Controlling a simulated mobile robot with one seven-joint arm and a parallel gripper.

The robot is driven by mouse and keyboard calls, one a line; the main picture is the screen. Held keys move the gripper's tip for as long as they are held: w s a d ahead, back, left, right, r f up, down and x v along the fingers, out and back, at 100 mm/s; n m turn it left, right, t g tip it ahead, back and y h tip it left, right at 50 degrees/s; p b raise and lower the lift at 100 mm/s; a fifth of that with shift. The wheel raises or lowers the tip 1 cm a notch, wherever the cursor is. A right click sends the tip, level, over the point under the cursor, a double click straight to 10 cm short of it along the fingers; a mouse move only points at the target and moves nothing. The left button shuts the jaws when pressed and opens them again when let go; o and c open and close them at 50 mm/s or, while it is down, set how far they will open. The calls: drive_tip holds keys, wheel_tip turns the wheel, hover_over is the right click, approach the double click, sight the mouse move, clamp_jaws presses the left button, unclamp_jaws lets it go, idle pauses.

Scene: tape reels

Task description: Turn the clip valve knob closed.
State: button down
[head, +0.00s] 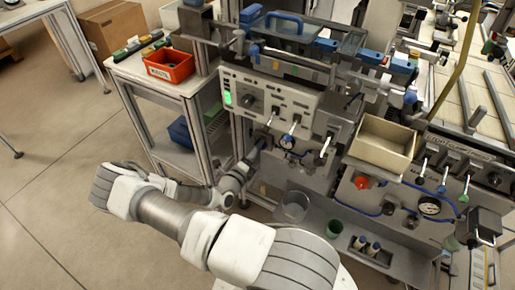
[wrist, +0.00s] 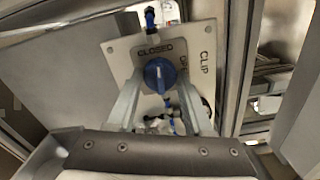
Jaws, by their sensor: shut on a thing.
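The blue clip valve knob (wrist: 158,79) sits on a pale plate (wrist: 120,50) in the wrist view. The plate reads CLOSED above the knob, a partly hidden word to its right, and CLIP farther right. A pale mark on the knob's face looks roughly upright, toward CLOSED. My gripper (wrist: 160,74) has one finger on each side of the knob and is shut on it. In the head view my gripper (head: 262,138) is small, at the lower left of the machine front, and the knob cannot be made out there.
Blue fittings and tubing (wrist: 172,124) lie just below the knob, between my fingers. In the head view, levers (head: 291,127) stick out of the panel to the right. A beige bin (head: 383,145) stands farther right. A clear beaker (head: 295,206) is on the lower shelf. The floor at left is open.

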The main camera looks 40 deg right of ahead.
drive_tip(key=shift+f+n, duration=0.1)
drive_tip(key=shift+n, duration=0.5)
drive_tip(key=shift+c, duration=1.5)
unclamp_jaws()
drive_tip(key=p+v, duration=0.1)
drive_tip(key=v, duration=1.6)
drive_tip(key=shift+a, duration=0.25)
drive_tip(key=shift+r, duration=0.2)
